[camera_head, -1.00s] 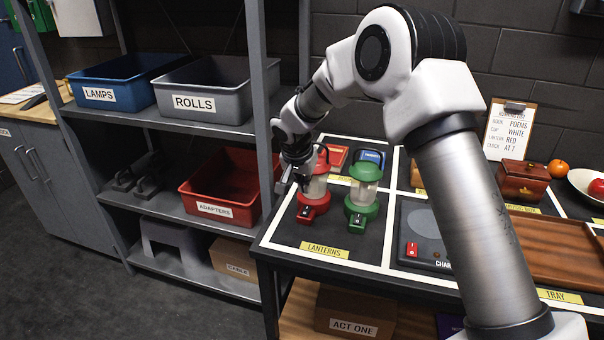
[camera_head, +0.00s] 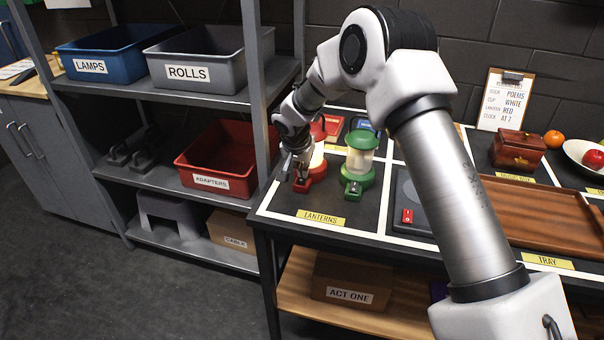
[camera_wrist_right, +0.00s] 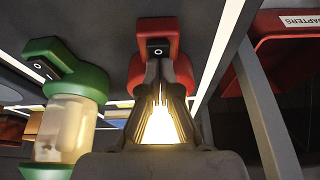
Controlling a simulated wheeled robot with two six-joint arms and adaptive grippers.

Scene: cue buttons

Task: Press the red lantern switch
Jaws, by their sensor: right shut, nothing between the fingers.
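The red lantern (camera_head: 317,160) stands on the table's LANTERNS area, partly hidden behind my right gripper (camera_head: 301,182). Its glass glows warm. In the right wrist view, its red base (camera_wrist_right: 168,27) carries a black rocker switch (camera_wrist_right: 158,48). My right gripper (camera_wrist_right: 158,62) is shut and empty, its fingertips at the lower edge of that switch; I cannot tell whether they touch. The glow shows behind and between the fingers. The green lantern (camera_head: 360,160) stands just right, unlit, and shows in the wrist view (camera_wrist_right: 68,120). My left gripper is not in view.
A charger pad with a red switch (camera_head: 407,216) lies right of the lanterns. A wooden tray (camera_head: 540,238) and a brown box (camera_head: 517,150) are farther right. Shelves with a red bin (camera_head: 215,185) stand left. A clipboard (camera_head: 507,100) leans at the back.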

